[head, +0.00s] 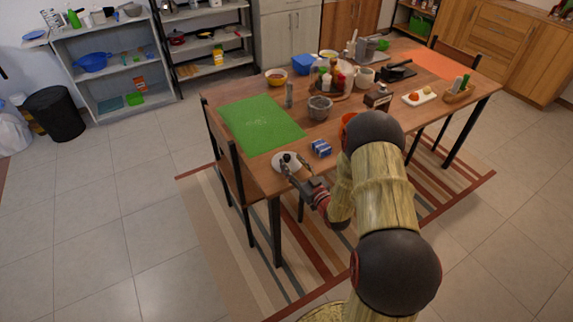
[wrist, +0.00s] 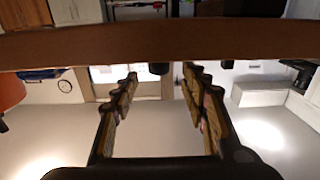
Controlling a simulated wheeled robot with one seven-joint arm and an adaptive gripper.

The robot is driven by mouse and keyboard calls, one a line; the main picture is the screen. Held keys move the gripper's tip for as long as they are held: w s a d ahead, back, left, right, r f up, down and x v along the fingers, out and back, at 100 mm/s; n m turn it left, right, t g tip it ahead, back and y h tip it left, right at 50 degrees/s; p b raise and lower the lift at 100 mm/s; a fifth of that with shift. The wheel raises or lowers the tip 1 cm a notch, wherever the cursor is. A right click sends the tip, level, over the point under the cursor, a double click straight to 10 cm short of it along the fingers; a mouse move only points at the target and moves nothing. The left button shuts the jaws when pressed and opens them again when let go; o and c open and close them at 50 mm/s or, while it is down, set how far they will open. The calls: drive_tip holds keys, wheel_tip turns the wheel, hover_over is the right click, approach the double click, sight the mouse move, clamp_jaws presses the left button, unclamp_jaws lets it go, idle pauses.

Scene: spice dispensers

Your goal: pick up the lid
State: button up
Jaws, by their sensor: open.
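A round white lid-like disc (head: 277,163) with a small dark knob lies at the near left corner of the wooden table, below the green mat. My gripper (head: 294,166) is at this corner, beside or over the disc's right side, and hides part of it. In the wrist view my gripper (wrist: 160,77) shows two fingers spread wide, with nothing held between them. The disc cannot be made out in the wrist view. I cannot tell whether the fingers touch it.
The table edge (wrist: 160,45) crosses the wrist view as a brown band. A blue-and-white box (head: 321,148) stands right of my gripper. A green mat (head: 262,124) lies behind. A grey mortar (head: 320,107) and several jars stand farther back. A chair is at the left end.

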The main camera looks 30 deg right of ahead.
sight(289, 159)
drive_tip(key=w, duration=0.1)
drive_tip(key=w+b, duration=0.1)
drive_tip(key=w, duration=0.1)
drive_tip(key=w+b, duration=0.1)
drive_tip(key=shift+w+f, duration=0.3)
drive_tip(key=shift+w, duration=0.1)
drive_tip(key=shift+r, duration=0.1)
drive_tip(key=shift+c, duration=0.5)
clamp_jaws()
